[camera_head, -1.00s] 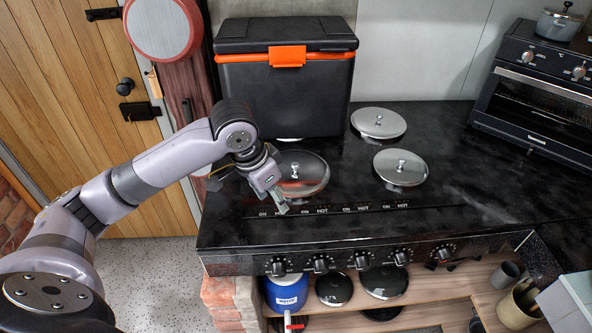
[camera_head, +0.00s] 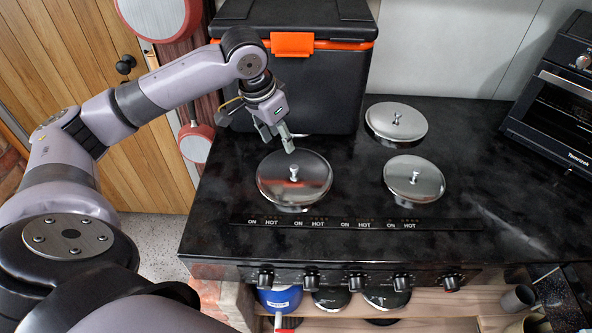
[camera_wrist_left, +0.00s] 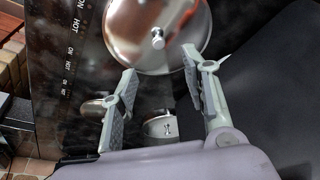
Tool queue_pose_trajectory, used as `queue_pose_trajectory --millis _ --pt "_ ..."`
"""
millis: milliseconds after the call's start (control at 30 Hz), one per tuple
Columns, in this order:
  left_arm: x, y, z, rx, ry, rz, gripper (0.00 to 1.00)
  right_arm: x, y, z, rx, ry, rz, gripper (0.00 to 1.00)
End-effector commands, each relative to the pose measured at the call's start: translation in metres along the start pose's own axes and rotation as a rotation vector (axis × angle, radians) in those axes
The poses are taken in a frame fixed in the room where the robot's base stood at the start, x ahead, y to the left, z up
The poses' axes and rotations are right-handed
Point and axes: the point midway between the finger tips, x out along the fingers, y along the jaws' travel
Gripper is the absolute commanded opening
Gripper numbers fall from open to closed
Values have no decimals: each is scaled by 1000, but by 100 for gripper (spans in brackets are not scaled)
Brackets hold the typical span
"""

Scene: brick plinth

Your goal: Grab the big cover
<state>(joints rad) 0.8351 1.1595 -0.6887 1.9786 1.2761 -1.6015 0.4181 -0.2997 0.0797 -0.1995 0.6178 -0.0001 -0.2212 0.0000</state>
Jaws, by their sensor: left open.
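Three round shiny metal covers with small knobs lie on the black stove top. The big cover (camera_head: 275,182) is the front left one and looks the widest; it also shows in the left wrist view (camera_wrist_left: 135,35). A smaller cover (camera_head: 425,185) lies to its right, and another cover (camera_head: 385,122) lies behind that one. My left gripper (camera_head: 279,143) is above and just behind the big cover's knob. In the left wrist view the fingers (camera_wrist_left: 159,62) are apart, with nothing between them and the knob just beyond the tips. My right gripper is out of view.
A black cool box (camera_head: 320,95) with an orange latch stands close behind the big cover and my left gripper. A toaster oven (camera_head: 560,110) stands at the right. The stove top (camera_head: 340,200) is clear between the covers and its front edge.

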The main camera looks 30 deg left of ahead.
Motion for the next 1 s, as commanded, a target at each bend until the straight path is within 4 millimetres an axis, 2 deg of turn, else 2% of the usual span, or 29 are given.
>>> queue_pose_trajectory --millis 33,133,300,467,567,800,1000 --pt "11 1 0 0 -4 3 43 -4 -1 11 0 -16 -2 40" --pt "33 1 0 1 -3 2 43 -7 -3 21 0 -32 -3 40" --pt "61 1 -1 1 -1 1 43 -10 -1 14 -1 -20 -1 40" --pt "73 1 0 2 0 1 43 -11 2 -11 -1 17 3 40" --pt "80 2 -2 1 -1 1 43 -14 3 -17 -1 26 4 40" --pt "115 5 -4 1 -1 1 43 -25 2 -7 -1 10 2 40" --pt "126 4 -4 3 1 0 43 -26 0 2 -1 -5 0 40"
